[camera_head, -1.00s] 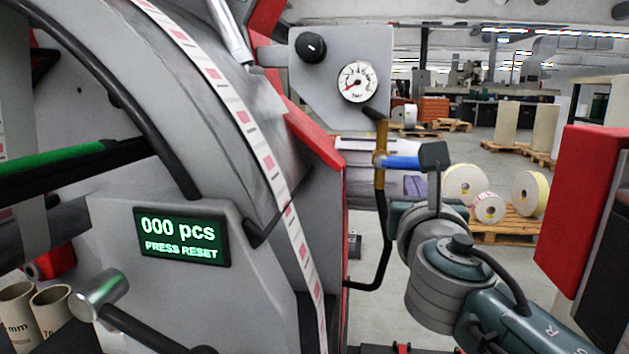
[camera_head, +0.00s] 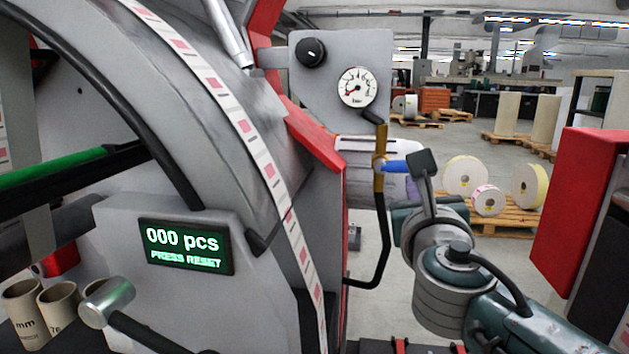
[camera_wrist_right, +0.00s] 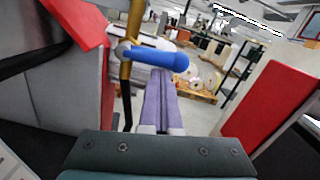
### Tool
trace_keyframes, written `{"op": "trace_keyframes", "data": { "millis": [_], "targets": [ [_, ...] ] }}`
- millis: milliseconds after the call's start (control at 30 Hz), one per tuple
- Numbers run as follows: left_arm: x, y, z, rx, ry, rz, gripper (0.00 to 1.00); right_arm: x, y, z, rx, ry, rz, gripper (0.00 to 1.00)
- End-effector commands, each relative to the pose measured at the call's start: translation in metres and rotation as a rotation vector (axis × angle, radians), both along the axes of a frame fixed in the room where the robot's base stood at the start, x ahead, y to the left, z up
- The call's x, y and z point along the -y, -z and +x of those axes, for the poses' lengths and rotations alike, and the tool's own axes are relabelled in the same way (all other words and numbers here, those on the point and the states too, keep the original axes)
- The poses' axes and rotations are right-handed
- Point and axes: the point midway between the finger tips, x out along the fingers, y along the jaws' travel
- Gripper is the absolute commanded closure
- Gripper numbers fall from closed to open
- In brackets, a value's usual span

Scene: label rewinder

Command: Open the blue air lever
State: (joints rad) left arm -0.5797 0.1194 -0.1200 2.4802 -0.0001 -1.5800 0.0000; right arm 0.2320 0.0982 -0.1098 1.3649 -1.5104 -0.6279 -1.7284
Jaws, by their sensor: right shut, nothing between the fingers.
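The blue air lever (camera_head: 396,167) sticks out to the right from a brass valve (camera_head: 380,160) on a pipe beneath the pressure gauge (camera_head: 357,87). The gauge needle points to the lower left. In the right wrist view, the blue lever (camera_wrist_right: 160,58) runs rightward from the valve, across the view just above the fingertips. My right gripper (camera_wrist_right: 163,80) has its lavender fingers closed together and empty. They lie below or behind the lever in that view; I cannot tell if they touch it. In the head view the fingers are mostly hidden by my wrist. My left gripper is not in view.
The grey rewinder with a label web (camera_head: 250,140) and a green display (camera_head: 186,246) fills the left. A black hose (camera_head: 382,250) hangs below the valve. A red panel (camera_head: 575,210) stands at the right. Pallets with rolls (camera_head: 487,200) lie behind on open floor.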

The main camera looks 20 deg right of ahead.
Motion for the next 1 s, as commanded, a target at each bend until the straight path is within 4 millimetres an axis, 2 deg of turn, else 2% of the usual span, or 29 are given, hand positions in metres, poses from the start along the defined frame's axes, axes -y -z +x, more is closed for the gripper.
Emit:
{"op": "trace_keyframes", "data": {
  "millis": [600,1000],
  "targets": [
    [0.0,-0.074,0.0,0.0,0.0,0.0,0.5,0.002,-0.034,0.0,-0.266,0.0,-0.436,1.0],
    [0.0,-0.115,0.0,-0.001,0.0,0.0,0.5,-0.005,-0.051,0.004,-0.464,-0.001,-0.76,1.0]
  ]
}}
